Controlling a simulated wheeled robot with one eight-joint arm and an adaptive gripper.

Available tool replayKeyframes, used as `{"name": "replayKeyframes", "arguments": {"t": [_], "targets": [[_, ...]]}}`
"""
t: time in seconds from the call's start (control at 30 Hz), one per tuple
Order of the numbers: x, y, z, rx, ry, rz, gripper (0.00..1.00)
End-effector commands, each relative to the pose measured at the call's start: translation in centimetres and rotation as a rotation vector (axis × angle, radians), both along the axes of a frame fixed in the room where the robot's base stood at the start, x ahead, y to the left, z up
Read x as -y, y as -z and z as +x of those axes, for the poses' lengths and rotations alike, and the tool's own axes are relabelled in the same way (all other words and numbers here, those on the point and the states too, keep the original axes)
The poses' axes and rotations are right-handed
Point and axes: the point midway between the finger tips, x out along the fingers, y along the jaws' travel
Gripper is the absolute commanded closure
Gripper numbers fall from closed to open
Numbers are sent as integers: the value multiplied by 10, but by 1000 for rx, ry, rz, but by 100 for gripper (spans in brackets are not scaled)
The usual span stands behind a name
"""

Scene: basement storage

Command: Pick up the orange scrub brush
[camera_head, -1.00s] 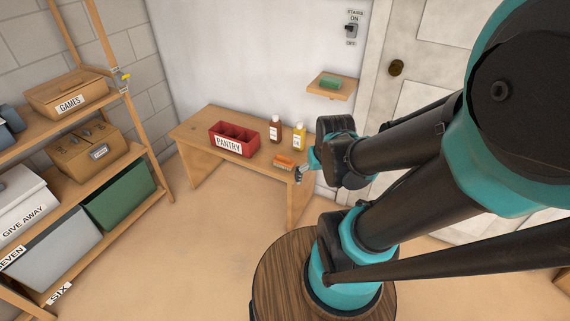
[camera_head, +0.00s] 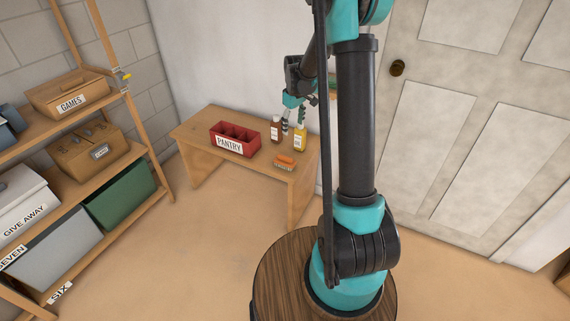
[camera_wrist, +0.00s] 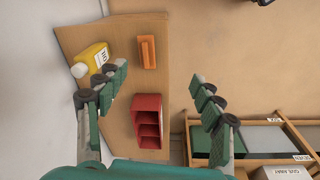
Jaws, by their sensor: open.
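The orange scrub brush (camera_head: 285,161) lies on the wooden table (camera_head: 187,135), near its front right edge, in front of the bottles. In the wrist view the brush (camera_wrist: 147,52) shows in the upper middle, between the lines of the two fingers and beyond their tips. My gripper (camera_head: 292,122) hangs above the back of the table by the bottles. In the wrist view my gripper (camera_wrist: 157,75) is open, its fingers wide apart with nothing between them. It is apart from the brush.
A red pantry caddy (camera_head: 232,148) stands left of the brush. A shelf rack (camera_head: 150,155) with bins stands at left. The floor before the table is clear.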

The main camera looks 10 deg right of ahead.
Motion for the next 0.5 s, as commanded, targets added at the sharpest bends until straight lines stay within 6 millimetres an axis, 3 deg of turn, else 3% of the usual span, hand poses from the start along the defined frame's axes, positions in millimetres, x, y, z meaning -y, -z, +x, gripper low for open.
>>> {"name": "replayKeyframes", "arguments": {"t": [0.03,0.2,0.33,0.5], "targets": [[-2,10,17,-13,-32,-3,33],[-8,43,61,-57,-144,-13,33],[-11,65,83,-82,-210,-16,33],[-14,80,96,-98,-254,-18,33]]}}
